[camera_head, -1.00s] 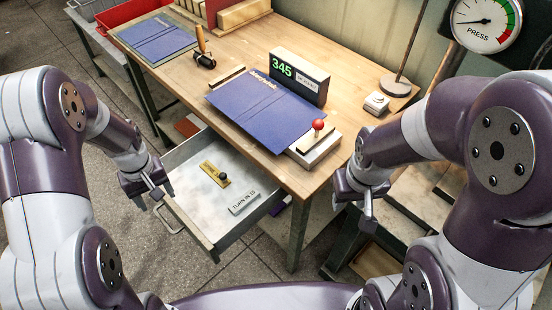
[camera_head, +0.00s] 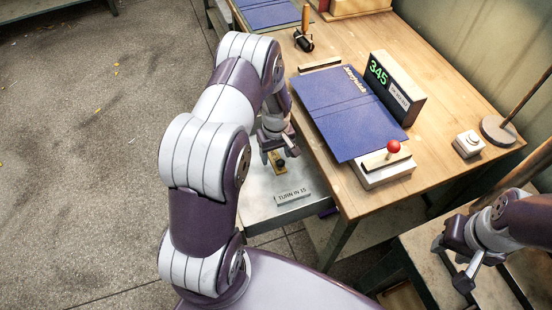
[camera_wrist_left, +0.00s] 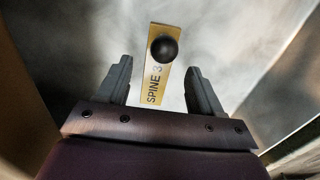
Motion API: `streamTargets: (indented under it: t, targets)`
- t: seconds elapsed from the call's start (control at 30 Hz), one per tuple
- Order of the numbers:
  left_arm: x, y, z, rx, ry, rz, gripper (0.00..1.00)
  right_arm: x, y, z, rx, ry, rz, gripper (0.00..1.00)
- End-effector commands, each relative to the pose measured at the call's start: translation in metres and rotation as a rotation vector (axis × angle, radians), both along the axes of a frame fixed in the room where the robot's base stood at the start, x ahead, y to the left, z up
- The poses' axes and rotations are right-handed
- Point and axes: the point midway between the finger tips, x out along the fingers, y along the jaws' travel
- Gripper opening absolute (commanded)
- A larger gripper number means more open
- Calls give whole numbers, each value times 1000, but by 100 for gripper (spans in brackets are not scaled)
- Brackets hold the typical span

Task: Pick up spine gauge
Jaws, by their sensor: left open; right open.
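The spine gauge (camera_head: 277,163) is a flat yellow strip with a black knob, lying in the open metal drawer (camera_head: 262,209). In the left wrist view the spine gauge (camera_wrist_left: 154,82) shows the letters "SPINE 3", and its knob is toward the far end. My left gripper (camera_head: 278,154) is over the drawer, open and empty. In the left wrist view the left gripper's fingers (camera_wrist_left: 158,88) stand on either side of the strip, apart from it. My arm hides part of the drawer in the head view. My right gripper (camera_head: 456,266) is open and empty at the lower right.
A "TURN IN 15" plate (camera_head: 293,196) lies in the drawer near its front. The wooden table (camera_head: 444,98) stands beside the drawer, holding a blue cover (camera_head: 345,107), a display reading 345 (camera_head: 397,86) and a red-knobbed block (camera_head: 385,168). Open floor lies at the left.

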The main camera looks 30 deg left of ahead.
Motion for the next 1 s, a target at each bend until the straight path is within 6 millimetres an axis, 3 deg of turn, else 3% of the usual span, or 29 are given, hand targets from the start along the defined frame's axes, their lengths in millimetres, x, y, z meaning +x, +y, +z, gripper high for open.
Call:
streamTargets:
  t: [0.1, 0.33, 0.37, 0.53, 0.57, 0.83, 1.0]
  targets:
    - [0, 0, -16, 0, 0, -1, 66, 0, 0, -2, 0, 0, 0, 43]
    - [1, 0, -18, 0, -1, -1, 66, 0, 0, -2, 0, 0, 0, 43]
    - [0, 0, -18, 0, -1, -1, 59, 0, 0, -2, 0, 0, 0, 43]
    - [0, 0, -18, 0, -1, -1, 4, 0, 0, -2, 0, 0, 0, 43]
    - [0, 0, -18, 0, -1, -1, 0, 0, 0, -2, 0, 0, 0, 43]
    - [1, 0, -12, 1, -3, -1, 0, 0, 0, -1, 0, 0, 0, 43]
    - [2, 0, 25, 1, -8, -1, 0, 0, 0, 3, 0, 0, 0, 43]
